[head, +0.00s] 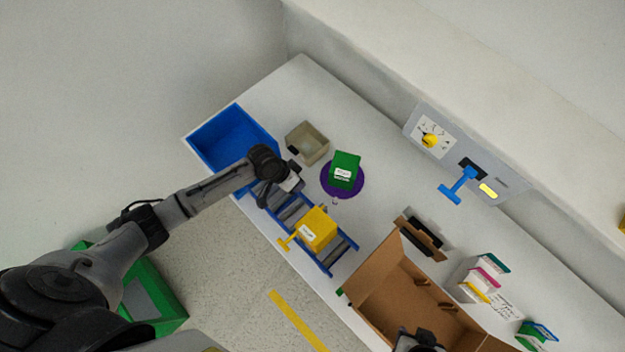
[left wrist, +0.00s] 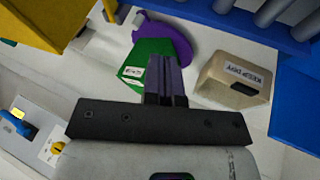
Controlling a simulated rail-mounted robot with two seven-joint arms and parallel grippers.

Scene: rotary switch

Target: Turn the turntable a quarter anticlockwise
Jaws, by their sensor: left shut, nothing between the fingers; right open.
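The turntable is a purple disc (head: 345,194) on the white table, with a small knob at its near edge. A green box (head: 345,169) stands on it. The left wrist view also shows the purple disc (left wrist: 178,40) and the green box (left wrist: 142,58). My left gripper (head: 291,183) is shut and empty, to the left of the turntable in the head view, above the end of the roller conveyor. Its closed fingers (left wrist: 167,82) overlap the green box in the left wrist view; contact cannot be told. My right gripper (head: 422,341) is open, partly cut off at the bottom edge, over the cardboard box.
A yellow box (head: 316,228) sits on the blue roller conveyor (head: 345,259). A grey panel (head: 411,128) with a yellow knob and blue handle is behind. An open cardboard box (head: 385,290) stands at right.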

